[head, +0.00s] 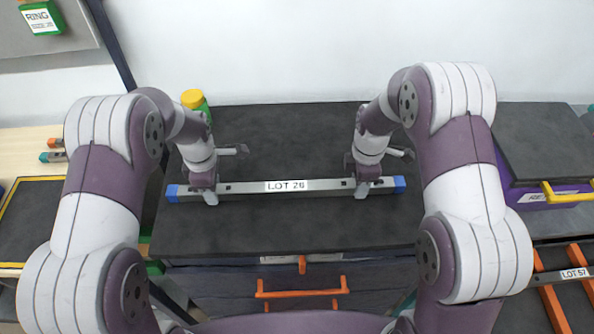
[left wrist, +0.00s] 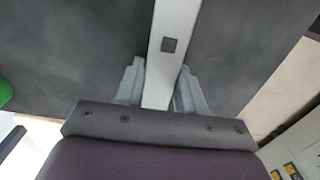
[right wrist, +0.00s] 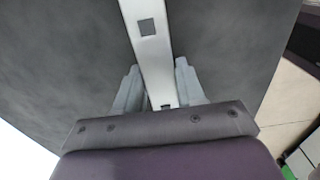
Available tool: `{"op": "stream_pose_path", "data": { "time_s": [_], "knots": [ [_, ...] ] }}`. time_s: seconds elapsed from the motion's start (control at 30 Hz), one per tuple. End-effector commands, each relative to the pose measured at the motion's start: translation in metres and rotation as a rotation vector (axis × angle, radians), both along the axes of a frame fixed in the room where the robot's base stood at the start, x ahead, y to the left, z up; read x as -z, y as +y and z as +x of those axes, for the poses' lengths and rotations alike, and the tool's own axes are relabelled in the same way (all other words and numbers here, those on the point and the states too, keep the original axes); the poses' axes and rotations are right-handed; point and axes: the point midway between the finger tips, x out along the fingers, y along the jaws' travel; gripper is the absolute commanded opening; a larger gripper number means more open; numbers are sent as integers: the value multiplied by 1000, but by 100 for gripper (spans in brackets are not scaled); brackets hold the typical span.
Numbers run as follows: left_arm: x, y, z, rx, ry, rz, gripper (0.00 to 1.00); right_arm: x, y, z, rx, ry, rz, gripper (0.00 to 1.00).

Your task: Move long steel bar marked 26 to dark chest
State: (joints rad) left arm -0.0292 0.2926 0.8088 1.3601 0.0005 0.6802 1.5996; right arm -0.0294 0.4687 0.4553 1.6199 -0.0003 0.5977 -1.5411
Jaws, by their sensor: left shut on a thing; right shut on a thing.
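The long steel bar (head: 322,185) has blue ends and a white label reading LOT 26. It lies level across the dark chest top (head: 285,230) in the head view; I cannot tell whether it touches the surface. My left gripper (head: 209,196) is shut on the bar near its left end. My right gripper (head: 362,190) is shut on it near its right end. The bar (left wrist: 172,65) runs between the fingers in the left wrist view, and the bar (right wrist: 150,50) does the same in the right wrist view.
Orange handles (head: 300,293) are on the front below the dark top. A green container with yellow lid (head: 194,99) stands behind it on the left. A purple case (head: 550,195) with a yellow handle is at the right. An orange rack marked LOT 57 (head: 573,273) lies lower right.

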Motion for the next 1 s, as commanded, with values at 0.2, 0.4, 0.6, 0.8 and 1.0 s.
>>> {"op": "stream_pose_path", "data": {
  "time_s": [0.2, 0.4, 0.6, 0.8, 1.0],
  "knots": [
    [1, 0, 0, 0, 0, 0, 64, 1, 0, 0, 0, 0, 0, 64],
    [-1, 0, 0, 0, -1, 0, 64, 1, 0, 0, 0, 0, 0, 64],
    [-41, 0, 1, 0, -7, 0, 64, 1, 0, 0, 0, 0, 0, 64],
    [-92, 0, 0, 0, -6, 0, 64, 1, 0, 0, 0, 0, 0, 64],
    [-117, 0, -1, 0, -1, 0, 64, -1, 0, 0, 0, -1, 0, 64]
  ]
}}
